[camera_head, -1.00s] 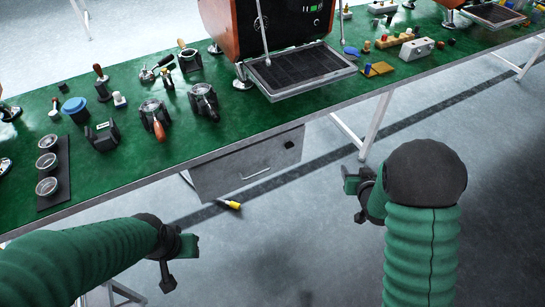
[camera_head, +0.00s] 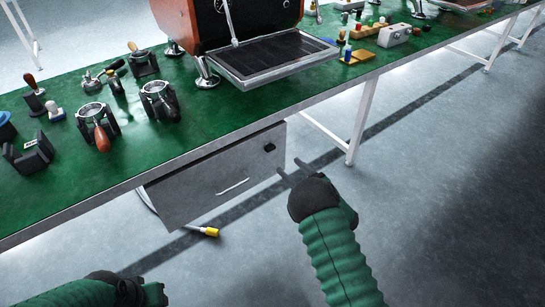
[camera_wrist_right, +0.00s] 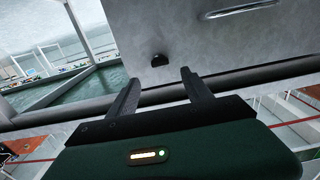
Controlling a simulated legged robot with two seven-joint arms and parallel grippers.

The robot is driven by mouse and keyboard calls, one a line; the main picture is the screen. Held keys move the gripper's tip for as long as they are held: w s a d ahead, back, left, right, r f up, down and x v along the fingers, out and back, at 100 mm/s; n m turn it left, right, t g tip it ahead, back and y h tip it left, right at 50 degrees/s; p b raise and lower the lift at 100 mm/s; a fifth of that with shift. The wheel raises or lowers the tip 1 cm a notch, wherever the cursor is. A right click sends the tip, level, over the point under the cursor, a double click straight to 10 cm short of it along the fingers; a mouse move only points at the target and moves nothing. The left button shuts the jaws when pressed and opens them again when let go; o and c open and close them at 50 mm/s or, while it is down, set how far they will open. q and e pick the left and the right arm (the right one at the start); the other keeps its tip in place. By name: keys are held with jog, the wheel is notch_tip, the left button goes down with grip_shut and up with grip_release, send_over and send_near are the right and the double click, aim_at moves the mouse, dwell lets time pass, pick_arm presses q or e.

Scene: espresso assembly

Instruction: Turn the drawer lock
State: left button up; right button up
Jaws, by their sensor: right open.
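The drawer lock is a small black knob (camera_head: 269,147) at the upper right of the grey drawer front (camera_head: 195,190), under the green table. In the right wrist view the lock (camera_wrist_right: 159,60) sits just beyond and between the fingertips. My right gripper (camera_head: 290,168) is open and empty, just right of and slightly below the lock in the head view. In the right wrist view its two fingers (camera_wrist_right: 160,77) are spread, with a gap to the lock. My left gripper (camera_head: 150,289) is low at the left, partly cut off; its fingers are not clear.
A drawer handle (camera_head: 232,187) is left of and below the lock. The green table (camera_head: 60,200) above carries an espresso machine (camera_head: 240,20) and portafilters. A white table leg (camera_head: 362,120) stands to the right. A yellow-tipped item (camera_head: 210,231) shows below the drawer.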

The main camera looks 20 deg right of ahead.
aim_at(272, 150)
jog(key=b+x, duration=0.4)
jog(key=x, duration=0.6)
jog(key=shift+w+f, duration=0.1)
jog(key=shift+w, duration=0.15)
grip_shut()
